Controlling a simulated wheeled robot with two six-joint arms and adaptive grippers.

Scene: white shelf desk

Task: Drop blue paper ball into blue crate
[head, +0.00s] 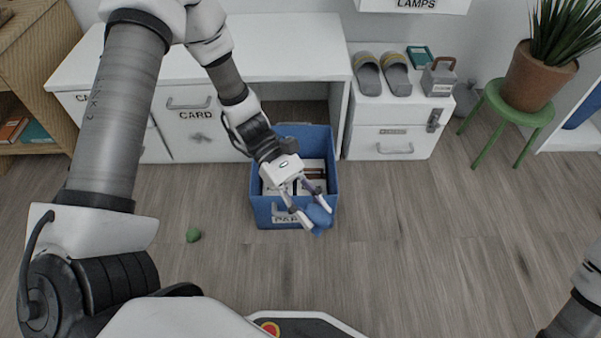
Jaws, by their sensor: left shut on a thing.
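The blue paper ball (319,214) is between the fingertips of my left gripper (311,211), which is shut on it. In the head view the ball overlaps the front rim of the blue crate (260,208) near its right corner; its height above the crate is hard to tell. The crate stands on the floor in front of the desk opening, with several white and dark items inside. My left gripper hides part of the crate's inside and its front label. My right arm shows only at the lower right edge, and its gripper is out of view.
A green crumpled ball (193,234) lies on the floor left of the crate. The white desk (290,47) stands behind it, with a low cabinet (395,135) bearing slippers (396,73). A green stool (507,112) holds a potted plant. The floor at right is clear.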

